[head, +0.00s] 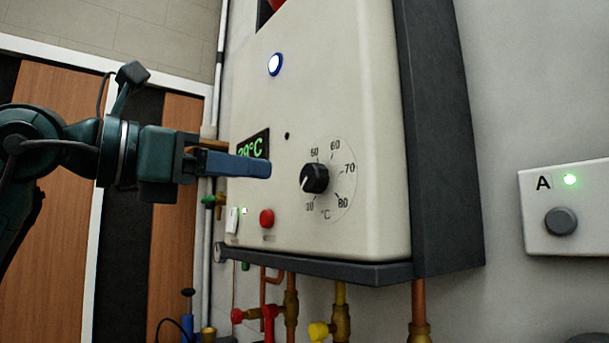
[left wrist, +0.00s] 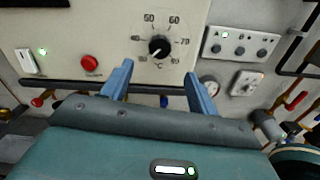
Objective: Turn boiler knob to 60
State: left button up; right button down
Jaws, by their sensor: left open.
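The boiler knob (head: 315,179) is a black round knob on the boiler's pale front panel. Its white mark points to the lower left, near the low end of the scale. The 60 mark (head: 335,145) is at the upper right of the dial. In the left wrist view the knob (left wrist: 161,47) shows just beyond and between the fingertips. My left gripper (head: 266,169) is left of the knob in the head view, with blue fingers pointing toward it. The left wrist view shows this gripper (left wrist: 159,70) open, empty and apart from the knob. My right gripper is not in view.
A green display (head: 254,146), partly hidden by my left gripper, reads about 29°C. A red button (head: 267,218) and a white switch (head: 232,220) sit low on the panel. Pipes with valves (head: 290,305) run below. A grey box marked A (head: 565,205) is at right.

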aim_at(307, 178)
pick_arm(q)
jog(key=p+x, duration=0.2)
jog(key=x, duration=0.7)
jog(key=shift+w+d, duration=0.1)
jog(key=shift+d, duration=0.1)
jog(key=shift+w+d, duration=0.25)
jog(key=shift+d, duration=0.05)
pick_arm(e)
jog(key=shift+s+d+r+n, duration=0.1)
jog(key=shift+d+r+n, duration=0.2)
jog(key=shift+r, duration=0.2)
pick_arm(q)
jog(key=c, duration=1)
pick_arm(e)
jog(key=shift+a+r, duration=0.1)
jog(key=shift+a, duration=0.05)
